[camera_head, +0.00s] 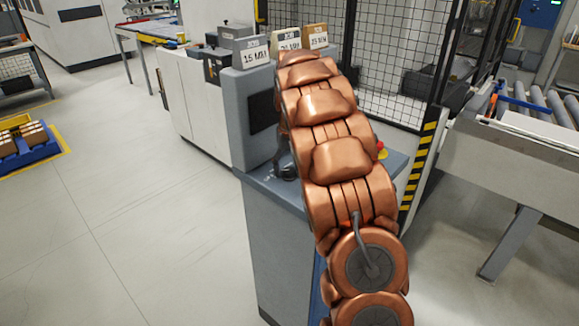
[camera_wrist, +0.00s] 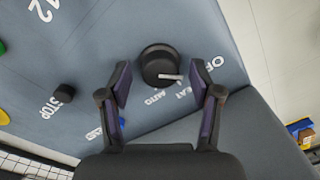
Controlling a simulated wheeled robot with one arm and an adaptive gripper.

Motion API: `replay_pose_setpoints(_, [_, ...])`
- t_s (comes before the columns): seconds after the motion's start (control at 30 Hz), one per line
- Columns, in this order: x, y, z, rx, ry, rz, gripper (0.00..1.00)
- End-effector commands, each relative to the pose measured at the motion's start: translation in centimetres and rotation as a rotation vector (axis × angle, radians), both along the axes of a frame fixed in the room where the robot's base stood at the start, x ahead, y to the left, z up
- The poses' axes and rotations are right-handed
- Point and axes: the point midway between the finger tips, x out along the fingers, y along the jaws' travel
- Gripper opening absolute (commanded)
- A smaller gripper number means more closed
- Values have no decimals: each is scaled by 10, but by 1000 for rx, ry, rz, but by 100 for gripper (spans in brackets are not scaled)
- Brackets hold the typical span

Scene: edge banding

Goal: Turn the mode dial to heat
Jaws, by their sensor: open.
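The mode dial (camera_wrist: 157,62) is a round black knob with a pale pointer, at the upper middle of the wrist view on a blue-grey panel (camera_wrist: 100,50). The labels OFF, HEAT and AUTO are printed around it, partly hidden. The pointer is directed toward the right in the picture, near the OFF and HEAT lettering. My gripper (camera_wrist: 163,92) is open, its two fingers on either side of the dial's lower part. I cannot tell whether they touch it. In the head view my arm hides most of the grey console (camera_head: 290,240) top.
Another black knob (camera_wrist: 65,93) marked STOP sits left of the dial, with green and yellow buttons at the left edge. In the head view, a red button (camera_head: 381,149) is right of my arm. Labelled boxes (camera_head: 252,52) stand behind the console.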

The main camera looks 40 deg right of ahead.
Motion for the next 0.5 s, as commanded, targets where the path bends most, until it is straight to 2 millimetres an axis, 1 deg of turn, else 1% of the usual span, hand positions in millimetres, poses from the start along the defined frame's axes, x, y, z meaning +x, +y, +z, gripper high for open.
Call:
replay_pose_setpoints(0.13, [0,0,0,0,0,0,63])
replay_pose_setpoints(0.5, [0,0,0,0,1,0,24])
